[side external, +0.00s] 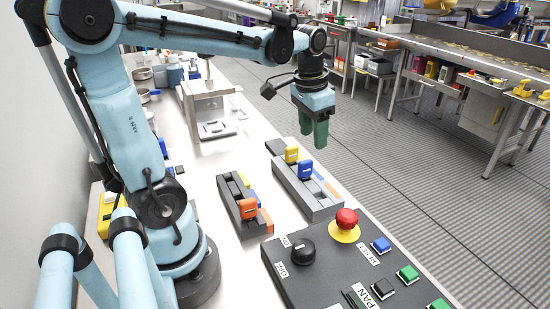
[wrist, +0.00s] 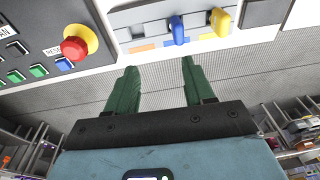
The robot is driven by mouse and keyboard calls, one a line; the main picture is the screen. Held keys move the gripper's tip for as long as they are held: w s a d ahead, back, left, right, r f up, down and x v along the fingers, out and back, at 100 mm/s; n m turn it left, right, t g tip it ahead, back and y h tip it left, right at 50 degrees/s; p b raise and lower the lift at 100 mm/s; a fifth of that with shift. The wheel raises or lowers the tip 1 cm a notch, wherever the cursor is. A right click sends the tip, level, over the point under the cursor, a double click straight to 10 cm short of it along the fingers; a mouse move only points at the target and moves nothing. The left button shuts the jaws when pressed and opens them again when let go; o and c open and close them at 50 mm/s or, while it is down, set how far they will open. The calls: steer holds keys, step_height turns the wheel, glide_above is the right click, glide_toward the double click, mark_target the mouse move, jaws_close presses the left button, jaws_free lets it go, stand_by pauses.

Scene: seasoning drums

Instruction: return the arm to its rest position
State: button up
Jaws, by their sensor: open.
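My gripper (side external: 314,133) has green fingers and hangs pointing down in the side external view, beyond the far edge of the white bench. In the wrist view my gripper (wrist: 160,85) shows its two green fingers apart with nothing between them, over the grey floor. The grey slider block (side external: 305,190) with a yellow lever (side external: 291,155) and a blue lever (side external: 305,170) is nearest to it, below and to the left of the fingers. The fingers touch nothing.
A second slider block (side external: 232,190) has an orange lever (side external: 248,208). A dark control panel (side external: 330,275) carries a red mushroom button (side external: 346,219) and a black dial (side external: 303,251). A steel stand (side external: 208,105) is farther back. Steel tables (side external: 480,70) stand across the open floor.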

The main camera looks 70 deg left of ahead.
steer(key=s+d+f+t, duration=0.2)
steer(key=s+d+t, duration=0.2)
steer(key=d, duration=0.5)
steer(key=shift+s+d+f+t, duration=0.25)
steer(key=shift+d+f+t, duration=0.1)
steer(key=shift+t, duration=0.35)
